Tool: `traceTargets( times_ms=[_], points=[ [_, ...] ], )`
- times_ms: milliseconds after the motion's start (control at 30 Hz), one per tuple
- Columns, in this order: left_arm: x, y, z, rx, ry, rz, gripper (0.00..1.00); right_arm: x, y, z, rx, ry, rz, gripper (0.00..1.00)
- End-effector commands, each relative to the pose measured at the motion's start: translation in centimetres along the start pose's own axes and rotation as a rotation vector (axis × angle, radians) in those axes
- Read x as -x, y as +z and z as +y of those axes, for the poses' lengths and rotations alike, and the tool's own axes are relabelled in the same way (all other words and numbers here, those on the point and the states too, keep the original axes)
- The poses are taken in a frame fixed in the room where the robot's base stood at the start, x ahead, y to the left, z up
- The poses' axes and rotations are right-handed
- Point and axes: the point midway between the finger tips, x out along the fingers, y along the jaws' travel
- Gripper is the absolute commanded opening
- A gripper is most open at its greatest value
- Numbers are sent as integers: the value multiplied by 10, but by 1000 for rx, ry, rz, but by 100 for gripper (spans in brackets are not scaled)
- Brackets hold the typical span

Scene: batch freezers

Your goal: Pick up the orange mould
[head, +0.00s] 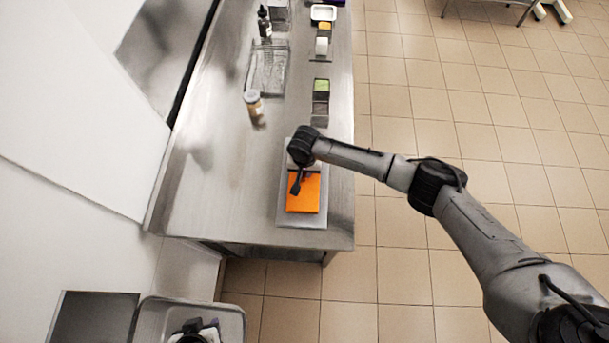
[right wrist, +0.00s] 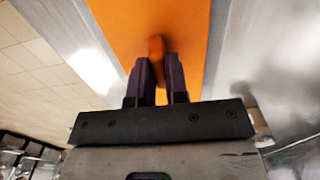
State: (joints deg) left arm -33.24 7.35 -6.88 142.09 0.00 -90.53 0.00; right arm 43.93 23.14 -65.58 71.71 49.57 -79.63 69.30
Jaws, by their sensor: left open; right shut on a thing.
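The orange mould (head: 305,196) is a flat orange rectangle over a pale grey board (head: 288,220) at the near end of the steel table. My right gripper (head: 296,187) comes down over the mould's left part. In the right wrist view, the two dark fingers (right wrist: 160,75) are shut on an upright orange grip in the middle of the orange mould (right wrist: 185,25). I cannot tell whether the mould touches the board. My left gripper (head: 195,330) is at the bottom edge, over a grey bin, far from the mould; only a small part shows.
The steel table (head: 225,160) has a clear near left part. A brown-capped jar (head: 254,106), a clear tray (head: 268,68) and a dark bottle (head: 264,22) stand further back. Small containers (head: 321,88) line the right edge. A grey bin (head: 232,312) stands at bottom left.

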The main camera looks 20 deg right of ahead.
Motion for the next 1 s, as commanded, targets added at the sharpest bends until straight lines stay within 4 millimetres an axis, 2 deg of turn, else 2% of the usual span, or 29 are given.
traceTargets(
  times_ms=[300,567,1000],
  points=[
    [0,0,2,7,5,1,43,6,-1,0,0,-2,1,0],
    [-3,0,4,13,11,1,43,42,-1,-1,0,-6,4,0],
    [-3,0,2,6,5,1,43,86,28,72,-1,0,2,0]
  ],
)
